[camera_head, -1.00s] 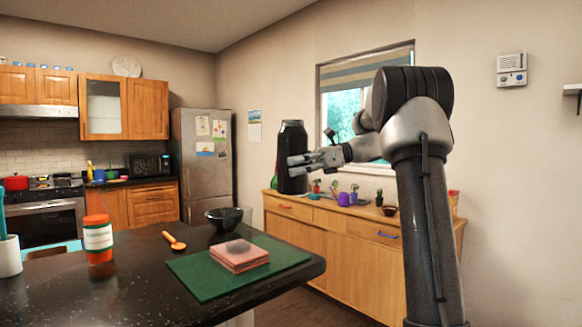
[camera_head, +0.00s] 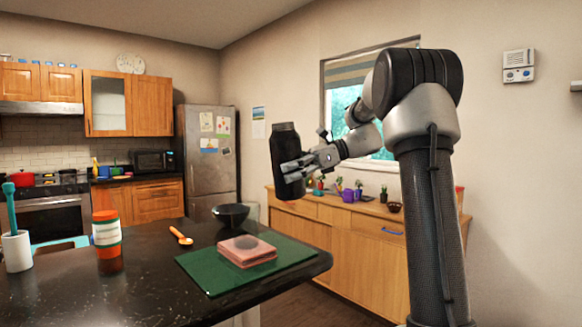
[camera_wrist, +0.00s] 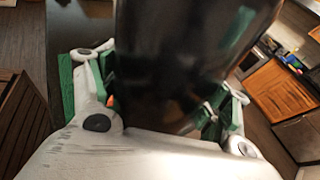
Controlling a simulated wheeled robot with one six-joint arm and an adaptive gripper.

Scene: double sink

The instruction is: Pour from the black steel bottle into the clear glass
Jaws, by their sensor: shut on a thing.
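The black steel bottle (camera_head: 286,150) is held in the air by my gripper (camera_head: 296,170), which is shut around its lower half. The bottle is close to upright with a slight tilt, its narrower neck at the top. In the wrist view the dark bottle (camera_wrist: 185,60) fills the middle, between the fingers of my gripper (camera_wrist: 165,105). The bottle is beyond the right part of the dark counter in the head view. I cannot make out a clear glass in either view.
On the dark counter (camera_head: 130,290) are an orange-and-white jar (camera_head: 107,235), an orange spoon (camera_head: 181,236), a black bowl (camera_head: 231,214), a green mat (camera_head: 215,280) and a pink stack (camera_head: 247,251). A white cup (camera_head: 16,251) stands at left. A wooden sideboard (camera_head: 350,245) with small plants is behind.

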